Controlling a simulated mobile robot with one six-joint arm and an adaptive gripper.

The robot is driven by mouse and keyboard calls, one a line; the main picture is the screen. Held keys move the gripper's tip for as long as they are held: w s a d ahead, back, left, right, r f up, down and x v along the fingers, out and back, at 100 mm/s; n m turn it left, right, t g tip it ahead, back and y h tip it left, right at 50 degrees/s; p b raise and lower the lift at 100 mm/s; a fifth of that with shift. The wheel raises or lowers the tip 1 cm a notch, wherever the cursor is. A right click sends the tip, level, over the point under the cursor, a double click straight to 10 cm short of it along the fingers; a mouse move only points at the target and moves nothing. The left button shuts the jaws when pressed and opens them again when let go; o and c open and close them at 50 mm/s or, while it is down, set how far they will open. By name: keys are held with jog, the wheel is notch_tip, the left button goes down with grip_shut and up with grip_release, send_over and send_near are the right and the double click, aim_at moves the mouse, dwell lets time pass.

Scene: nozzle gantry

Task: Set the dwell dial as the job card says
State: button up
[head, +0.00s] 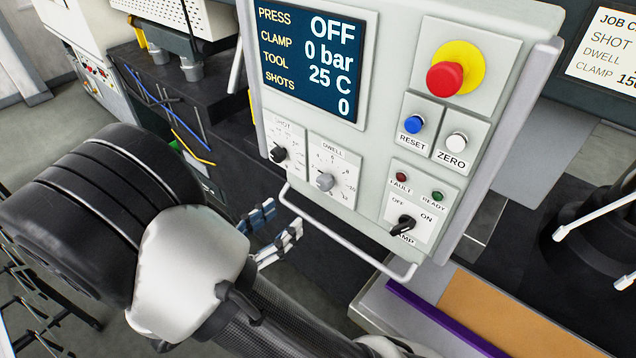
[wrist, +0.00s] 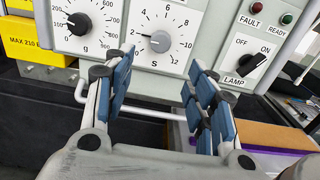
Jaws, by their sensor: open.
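The dwell dial (head: 325,181) is a grey round knob on a white scale plate, low on the control panel. In the wrist view the dial (wrist: 160,41) sits ahead, with a scale up to 12 marked s; its pointer seems turned left, near the 2. My gripper (head: 274,228) is open and empty, below and left of the dial. In the wrist view my gripper's blue-padded fingers (wrist: 160,80) are spread, apart from the knob and below it. The job card (head: 605,50) at upper right is cut off by the frame edge, so its dwell value is hidden.
The black shot dial (head: 279,154) is left of the dwell dial and the lamp switch (head: 403,223) right. A white bar handle (head: 345,248) runs below. Red stop button (head: 445,79), blue reset (head: 413,124) and white zero (head: 456,141) sit above. The display (head: 315,55) reads PRESS OFF.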

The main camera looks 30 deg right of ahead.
aim_at(321, 186)
jog(key=p+x, duration=0.1)
jog(key=x, duration=1.1)
jog(key=shift+w+d+p, duration=0.1)
jog(key=shift+d+p, duration=0.2)
jog(key=shift+c, duration=0.5)
jog(key=c, duration=1)
